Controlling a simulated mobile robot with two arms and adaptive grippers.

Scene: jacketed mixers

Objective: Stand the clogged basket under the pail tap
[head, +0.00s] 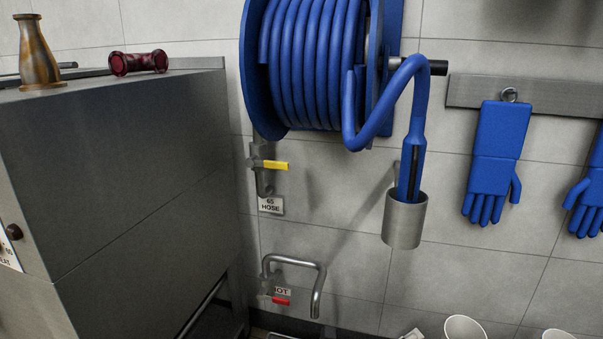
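A low wall tap (320,280) with a bent metal spout shows at the lower middle of the head view; it may be the pail tap. It has a red lever (281,301) and a partly hidden label behind it, of which "OT" is readable. The spout's end points down. I cannot make out a clogged basket in this view. The floor right below the tap is mostly cut off by the bottom edge. Neither of my grippers is in view.
A large steel cabinet (140,170) fills the left, with a rusty bottle-shaped part (38,55) and a dark red spool-shaped part (139,62) on top. A blue hose reel (310,65), steel holster (405,222), blue gloves (497,150) and white pail-like containers (465,328) are right.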

